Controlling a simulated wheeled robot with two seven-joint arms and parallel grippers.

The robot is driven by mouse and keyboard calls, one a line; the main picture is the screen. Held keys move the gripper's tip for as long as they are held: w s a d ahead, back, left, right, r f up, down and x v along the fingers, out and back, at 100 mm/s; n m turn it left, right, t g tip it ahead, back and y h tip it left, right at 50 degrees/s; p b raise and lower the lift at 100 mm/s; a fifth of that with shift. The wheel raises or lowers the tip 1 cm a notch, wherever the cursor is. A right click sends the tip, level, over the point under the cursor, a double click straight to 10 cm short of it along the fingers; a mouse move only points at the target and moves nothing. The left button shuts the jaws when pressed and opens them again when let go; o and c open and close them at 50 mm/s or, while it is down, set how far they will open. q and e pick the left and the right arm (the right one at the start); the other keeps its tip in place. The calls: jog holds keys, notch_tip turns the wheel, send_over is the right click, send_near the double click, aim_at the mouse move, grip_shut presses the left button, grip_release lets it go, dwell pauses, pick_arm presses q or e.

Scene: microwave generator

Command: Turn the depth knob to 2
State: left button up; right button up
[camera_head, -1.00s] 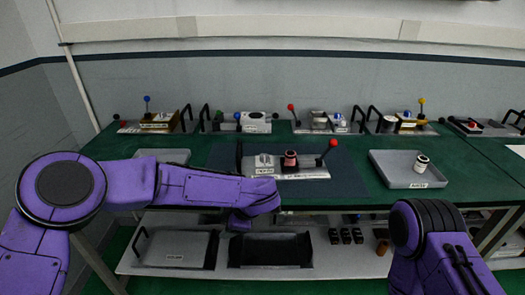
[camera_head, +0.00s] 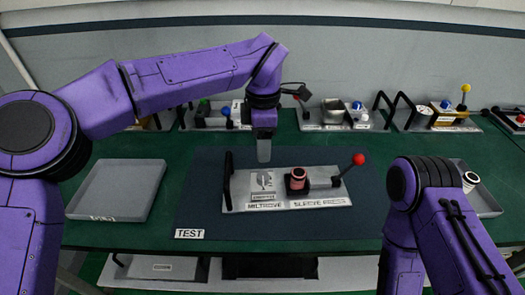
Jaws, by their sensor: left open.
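The device with the knob is a light grey plate (camera_head: 235,199) labelled MILTROVE and SLEEVE, lying on the dark mat in the middle of the bench. A small silvery knob (camera_head: 264,181) sits on its left part; its setting is too small to read. A dark holder with a pinkish cylinder (camera_head: 298,178) and a lever with a red ball (camera_head: 358,159) are to its right. My left gripper (camera_head: 264,156) points down, open, just above and behind the knob, apart from it. My right arm comes in at the right; its gripper is out of view.
A black handle (camera_head: 228,182) stands at the plate's left end. A dark blue mat (camera_head: 205,213) bears a TEST label (camera_head: 189,234). An empty grey tray (camera_head: 117,189) is left; another tray (camera_head: 486,203) holds a small jar (camera_head: 470,181). Several other devices line the back.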

pick_arm(q)
send_over(263, 176)
jog(key=s, duration=0.1)
notch_tip(263, 176, down, 5)
jog(key=shift+a+r+p, duration=0.1)
jog(key=shift+p, duration=0.35)
jog(key=f, duration=0.1)
jog(key=w+f, duration=0.1)
jog(key=f, duration=0.3)
jog(key=shift+w+f, duration=0.15)
jog(key=shift+w, duration=0.15)
jog(key=shift+s+r, duration=0.2)
jog(key=shift+s, duration=0.25)
jog(key=shift+c, duration=1.2)
jog(key=c, duration=0.8)
pick_arm(e)
jog(key=shift+s+r, duration=0.15)
jog(key=shift+r, duration=0.65)
